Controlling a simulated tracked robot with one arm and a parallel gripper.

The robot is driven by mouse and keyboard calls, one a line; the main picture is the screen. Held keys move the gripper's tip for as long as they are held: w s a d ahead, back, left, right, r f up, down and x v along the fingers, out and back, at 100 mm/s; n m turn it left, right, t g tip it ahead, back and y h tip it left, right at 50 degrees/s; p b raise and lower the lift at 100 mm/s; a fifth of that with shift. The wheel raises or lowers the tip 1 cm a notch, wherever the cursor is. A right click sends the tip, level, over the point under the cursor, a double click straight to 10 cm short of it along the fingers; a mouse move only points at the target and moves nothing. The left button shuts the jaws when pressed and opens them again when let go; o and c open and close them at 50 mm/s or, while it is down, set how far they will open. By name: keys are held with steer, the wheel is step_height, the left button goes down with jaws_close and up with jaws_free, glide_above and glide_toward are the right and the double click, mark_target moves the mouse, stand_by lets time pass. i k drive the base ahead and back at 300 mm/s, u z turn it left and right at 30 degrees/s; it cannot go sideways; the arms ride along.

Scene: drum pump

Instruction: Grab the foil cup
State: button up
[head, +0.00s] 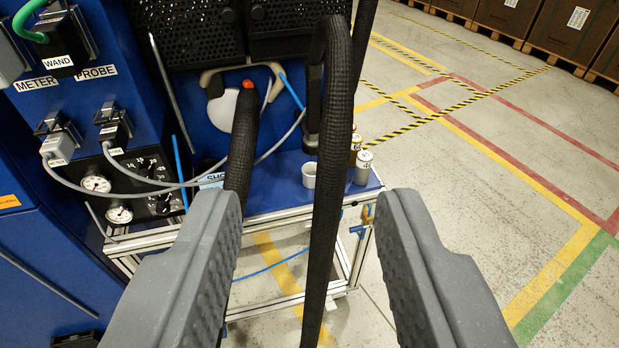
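My gripper (306,205) is open, its two grey padded fingers wide apart and nothing gripped. A small pale cup (309,175) stands upright on the blue shelf (272,195), ahead of and between the fingers in the picture. It may be the foil cup; its material is too small to tell. A silver-topped labelled container (363,168) stands to its right. A thick black hose (330,180) hangs in front of the shelf, just right of the cup, and crosses the gap between the fingers in the picture.
A second black sleeved hose (243,140) with an orange tip is left of the cup. A brown labelled bottle (355,148) stands behind the silver-topped container. Marked floor (480,170) is open at right.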

mark_target(308, 169)
steer(key=u, duration=0.35)
steer(key=i, duration=0.1)
steer(key=z, duration=3.05)
steer(key=k, duration=0.75)
steer(key=u, duration=1.45)
steer(key=i, duration=0.95)
steer(key=u, duration=0.05)
